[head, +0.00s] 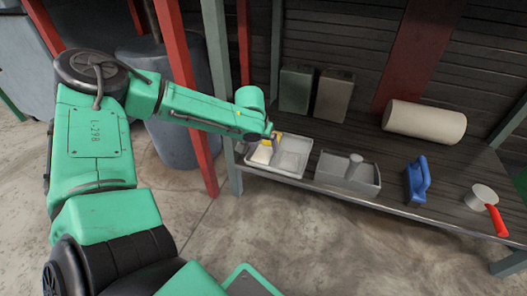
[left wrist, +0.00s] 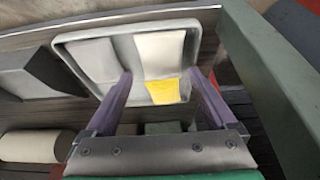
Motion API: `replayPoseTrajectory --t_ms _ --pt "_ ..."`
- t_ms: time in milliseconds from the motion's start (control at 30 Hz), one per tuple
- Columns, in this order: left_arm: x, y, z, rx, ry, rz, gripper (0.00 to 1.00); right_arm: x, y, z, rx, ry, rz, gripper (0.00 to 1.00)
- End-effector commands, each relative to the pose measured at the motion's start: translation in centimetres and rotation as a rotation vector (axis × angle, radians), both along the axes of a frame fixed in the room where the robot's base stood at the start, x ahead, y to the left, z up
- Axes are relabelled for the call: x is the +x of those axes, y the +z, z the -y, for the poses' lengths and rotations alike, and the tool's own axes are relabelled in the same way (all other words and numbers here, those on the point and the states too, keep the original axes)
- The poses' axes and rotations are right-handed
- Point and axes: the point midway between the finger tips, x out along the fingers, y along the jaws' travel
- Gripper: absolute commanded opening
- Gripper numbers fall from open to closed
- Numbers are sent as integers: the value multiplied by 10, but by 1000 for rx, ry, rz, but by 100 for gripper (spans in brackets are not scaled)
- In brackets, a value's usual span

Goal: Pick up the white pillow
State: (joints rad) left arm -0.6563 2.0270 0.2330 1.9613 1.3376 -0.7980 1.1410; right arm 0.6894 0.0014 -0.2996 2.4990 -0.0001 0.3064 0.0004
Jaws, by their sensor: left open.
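A cream-white piece (head: 262,153) lies in a compartment of the light grey tray (head: 277,174) on the wooden shelf; it also shows in the left wrist view (left wrist: 160,50). It is the likeliest white pillow in reach, but its shape is not clear. In the head view the left gripper (head: 271,138) is small. My right gripper is not in view.
A cream roll (head: 424,122) lies at the shelf's back right. A grey box (head: 346,175), a blue object (head: 416,180) and a red-handled pan (head: 483,197) stand along the front. Two canisters (head: 332,97) stand behind. A grey-green post (head: 222,100) rises close left of the tray.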

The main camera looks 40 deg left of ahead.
Motion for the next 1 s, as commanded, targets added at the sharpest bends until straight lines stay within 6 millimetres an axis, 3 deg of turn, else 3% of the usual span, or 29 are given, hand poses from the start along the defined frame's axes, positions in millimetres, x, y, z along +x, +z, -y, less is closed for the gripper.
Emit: replayPoseTrajectory --t_ms 100,200,433,600,633,867,1000 --pt "5 -30 -5 3 0 -1 90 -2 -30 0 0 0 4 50" --pt "12 -44 -7 3 -1 -1 90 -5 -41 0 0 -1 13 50" --pt "14 -40 -8 1 -2 0 90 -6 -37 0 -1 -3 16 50" --pt "14 -40 -8 1 -1 0 25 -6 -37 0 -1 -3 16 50" --pt "14 -40 -8 1 -1 0 20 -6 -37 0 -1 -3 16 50" --pt "14 -39 -8 1 -1 0 19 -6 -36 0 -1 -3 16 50" --pt "14 -26 -8 1 -1 2 19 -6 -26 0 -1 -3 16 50"
